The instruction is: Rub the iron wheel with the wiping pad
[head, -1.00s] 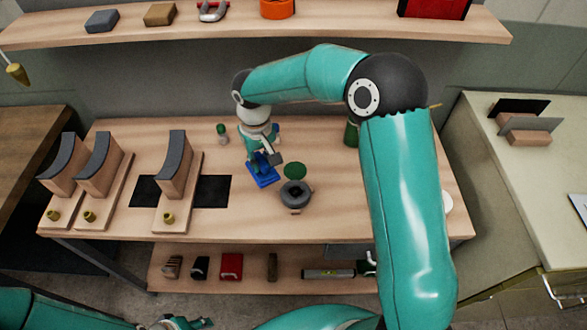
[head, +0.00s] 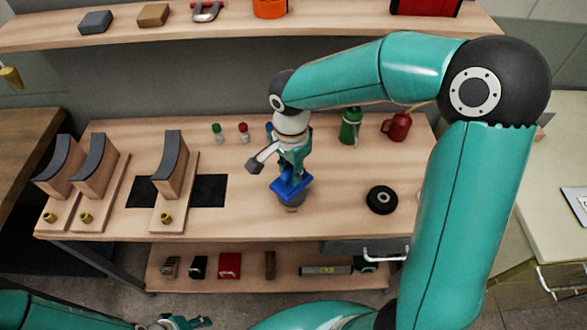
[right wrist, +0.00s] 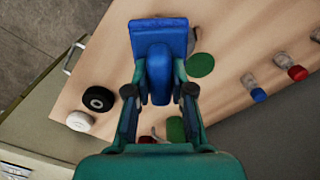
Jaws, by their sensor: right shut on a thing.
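My right gripper (head: 292,174) is shut on the handle of the blue wiping pad (head: 291,188). In the right wrist view the gripper (right wrist: 159,90) has a finger on each side of the pad's blue handle, and the pad (right wrist: 158,36) faces away from me. The grey iron wheel (head: 291,204) is mostly hidden beneath the pad at the middle of the bench. The pad is over it; whether they touch I cannot tell. My left gripper (head: 182,322) is partly visible at the bottom edge, away from the bench top; its jaws are unclear.
A black wheel (head: 381,199) lies right of the pad. A green disc (right wrist: 200,65) lies beside the pad. Small bottles (head: 217,132), a green can (head: 350,127) and a red can (head: 397,127) stand at the back. Curved wooden stands (head: 171,190) occupy the left.

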